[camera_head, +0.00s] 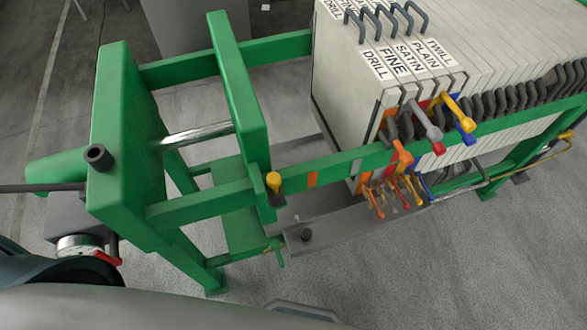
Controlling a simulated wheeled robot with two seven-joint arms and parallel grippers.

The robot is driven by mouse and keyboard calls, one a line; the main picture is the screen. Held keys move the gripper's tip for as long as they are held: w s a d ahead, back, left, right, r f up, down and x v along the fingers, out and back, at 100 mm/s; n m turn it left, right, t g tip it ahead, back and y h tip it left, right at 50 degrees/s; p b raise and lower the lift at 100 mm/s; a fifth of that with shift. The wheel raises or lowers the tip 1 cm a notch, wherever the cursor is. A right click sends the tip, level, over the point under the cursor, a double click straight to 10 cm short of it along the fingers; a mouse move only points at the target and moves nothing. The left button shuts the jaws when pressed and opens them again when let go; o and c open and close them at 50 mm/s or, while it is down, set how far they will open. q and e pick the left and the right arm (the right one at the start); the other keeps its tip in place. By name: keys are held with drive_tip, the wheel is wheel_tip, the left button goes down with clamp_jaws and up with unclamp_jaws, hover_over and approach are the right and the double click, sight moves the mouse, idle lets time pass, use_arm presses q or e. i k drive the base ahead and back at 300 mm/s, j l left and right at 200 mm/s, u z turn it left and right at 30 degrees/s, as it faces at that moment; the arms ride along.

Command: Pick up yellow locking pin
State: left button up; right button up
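The yellow locking pin (274,182) stands upright in a small dark holder on the green side rail, near the sliding green crossbar. Its yellow head is in plain view; its lower part is hidden in the holder. Neither of my grippers shows in the head view, and nothing is seen touching the pin.
The green press frame (120,150) carries a stack of pale plates (345,95) labelled drill, fine, satin, plain and twill. Several coloured handles (402,155) stick out along the rail right of the pin. A red lever (107,258) is at lower left. Grey floor (400,270) is open in front.

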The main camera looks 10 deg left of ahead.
sight(273, 179)
drive_tip(key=i+l, duration=0.1)
drive_tip(key=l, duration=0.4)
drive_tip(key=i+l, duration=0.1)
drive_tip(key=l, duration=0.45)
drive_tip(key=i+l, duration=0.1)
drive_tip(key=l, duration=0.4)
drive_tip(key=i+l, duration=0.1)
drive_tip(key=l, duration=0.4)
drive_tip(key=u, duration=1.65)
